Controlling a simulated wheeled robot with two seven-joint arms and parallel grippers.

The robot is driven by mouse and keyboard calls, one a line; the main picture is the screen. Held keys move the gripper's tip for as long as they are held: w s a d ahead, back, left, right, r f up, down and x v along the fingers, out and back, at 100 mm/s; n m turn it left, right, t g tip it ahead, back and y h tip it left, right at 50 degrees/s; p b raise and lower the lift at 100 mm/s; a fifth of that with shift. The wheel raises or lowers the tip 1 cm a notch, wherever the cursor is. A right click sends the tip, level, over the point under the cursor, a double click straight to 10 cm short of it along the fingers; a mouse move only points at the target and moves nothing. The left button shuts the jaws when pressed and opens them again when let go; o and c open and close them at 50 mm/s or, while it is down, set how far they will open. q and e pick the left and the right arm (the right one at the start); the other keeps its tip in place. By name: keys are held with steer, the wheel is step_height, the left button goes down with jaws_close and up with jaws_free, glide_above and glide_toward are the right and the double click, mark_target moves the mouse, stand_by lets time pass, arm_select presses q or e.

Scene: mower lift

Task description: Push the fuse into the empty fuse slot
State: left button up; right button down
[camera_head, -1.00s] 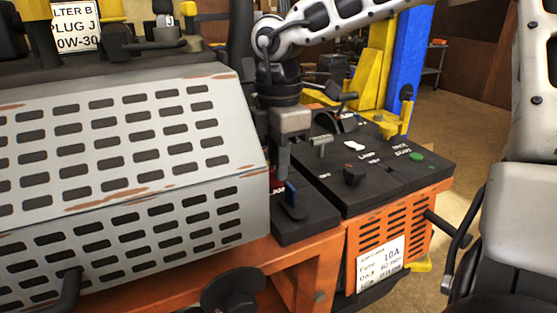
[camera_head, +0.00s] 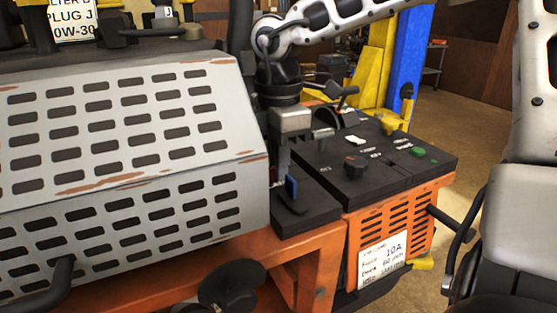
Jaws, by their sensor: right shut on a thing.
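My right gripper (camera_head: 283,172) points down at the black fuse box (camera_head: 312,212), between the grey slotted hood and the control panel. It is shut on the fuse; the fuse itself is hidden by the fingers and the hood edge. A small blue piece (camera_head: 291,188) stands upright just right of the fingertips, with a black flap-like part in front of it. Whether the blue piece touches the finger cannot be told. The empty slot cannot be seen.
The grey slotted hood (camera_head: 120,130) stands close on the left of the gripper. The black control panel (camera_head: 385,165) with a knob (camera_head: 355,166) and green button (camera_head: 418,152) lies to the right. A label reading 10A (camera_head: 382,262) is on the orange side.

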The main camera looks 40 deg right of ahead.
steer(key=c, duration=1.4)
jaws_free()
step_height(320, 180, up, 16)
